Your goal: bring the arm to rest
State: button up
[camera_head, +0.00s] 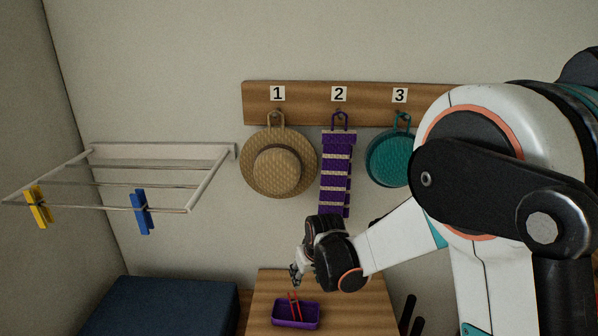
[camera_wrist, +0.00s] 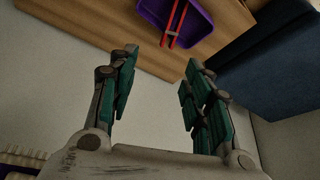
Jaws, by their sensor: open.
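My gripper (camera_head: 297,272) hangs in front of the wall, above the wooden surface and close to the purple tray in the head view. In the wrist view its two green-padded fingers (camera_wrist: 158,88) stand wide apart with nothing between them. My arm comes in from the right side of the head view, bent, and hides part of the wall and the right end of the hook board. The gripper's fingertips are small and partly dark in the head view.
A rack (camera_head: 165,150) holds yellow (camera_head: 40,208) and blue (camera_head: 142,212) pegs. A purple tray (camera_head: 283,322) with red sticks (camera_head: 294,303) sits below.

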jog(key=s+d+r+m+t, duration=0.1)
jog(key=s+d+r, duration=0.45)
jog(key=r, duration=0.25)
jog(key=s+d+r+m, duration=0.1)
jog(key=s+d+r, duration=0.4)
jog(key=s+r, duration=0.15)
jog(key=s+d+r+m+t, duration=0.1)
jog(key=s+d, duration=0.2)
jog(key=s, duration=0.5)
jog(key=s+d+r+m+h, duration=0.1)
jog(key=s+d, duration=0.3)
jog(key=s, duration=0.4)
jog(key=shift+d+r+t+h, duration=0.2)
jog(key=shift+r+t+h, duration=0.15)
jog(key=shift+r, duration=0.4)
